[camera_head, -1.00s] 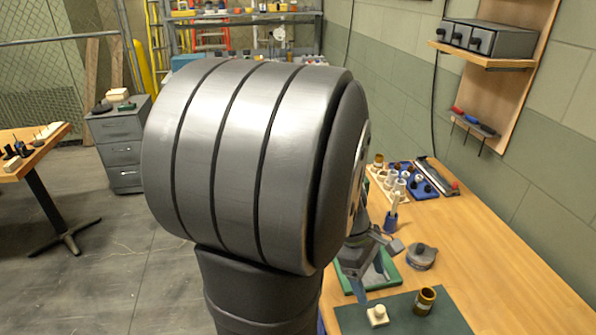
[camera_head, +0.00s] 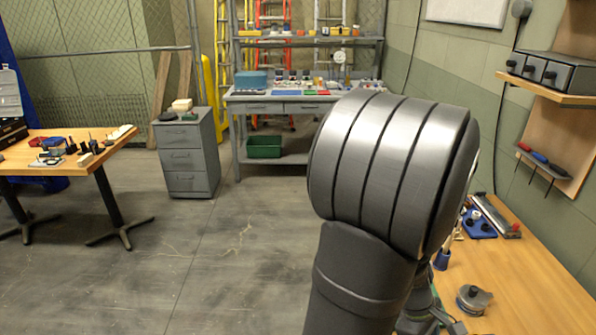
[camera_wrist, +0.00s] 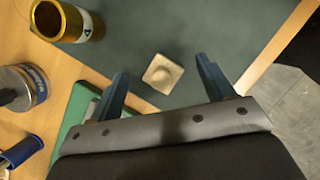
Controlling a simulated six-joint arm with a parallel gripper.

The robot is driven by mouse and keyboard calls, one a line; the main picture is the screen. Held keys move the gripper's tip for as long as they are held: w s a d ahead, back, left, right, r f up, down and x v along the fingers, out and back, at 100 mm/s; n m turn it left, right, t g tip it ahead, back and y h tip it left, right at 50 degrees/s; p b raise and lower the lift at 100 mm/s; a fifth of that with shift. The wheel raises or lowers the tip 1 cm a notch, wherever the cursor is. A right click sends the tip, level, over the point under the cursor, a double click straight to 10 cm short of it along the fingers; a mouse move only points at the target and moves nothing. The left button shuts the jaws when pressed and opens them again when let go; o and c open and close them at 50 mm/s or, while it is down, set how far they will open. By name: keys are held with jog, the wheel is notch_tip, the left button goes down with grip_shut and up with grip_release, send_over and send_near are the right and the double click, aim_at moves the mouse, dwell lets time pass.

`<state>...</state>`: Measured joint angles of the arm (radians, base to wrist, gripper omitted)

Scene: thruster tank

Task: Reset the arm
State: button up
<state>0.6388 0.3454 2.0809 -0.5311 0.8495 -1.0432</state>
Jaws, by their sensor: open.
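My gripper (camera_wrist: 161,67) is open and empty in the wrist view, its two blue-grey fingers spread apart. A small cream block with a round knob (camera_wrist: 163,73) lies on the dark green mat (camera_wrist: 225,35), between the fingertips in the picture. I cannot tell the height gap, but no finger touches the block. In the head view my arm's large dark link covers much of the right half and hides the gripper and most of the bench's near part.
A drawer cabinet (camera_head: 187,155) and a side table (camera_head: 65,150) stand left. Open floor lies between.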

jog(key=shift+f, duration=0.4)
jog(key=v, duration=1.1)
jog(key=x, duration=1.1)
jog(key=shift+f, duration=0.4)
jog(key=shift+r, duration=0.25)
notch_tip(320, 180, up, 4)
jog(key=shift+s+f, duration=0.1)
jog(key=s+d+r, duration=0.2)
jog(key=s+r, duration=0.5)
jog(key=s, duration=0.5)
jog(key=w+f+n+t+h, duration=0.1)
jog(key=w+n, duration=0.8)
jog(key=w, duration=2.2)
jog(key=shift+d+f+t, duration=0.15)
jog(key=shift+f+t, duration=0.4)
jog(key=shift+t, duration=0.55)
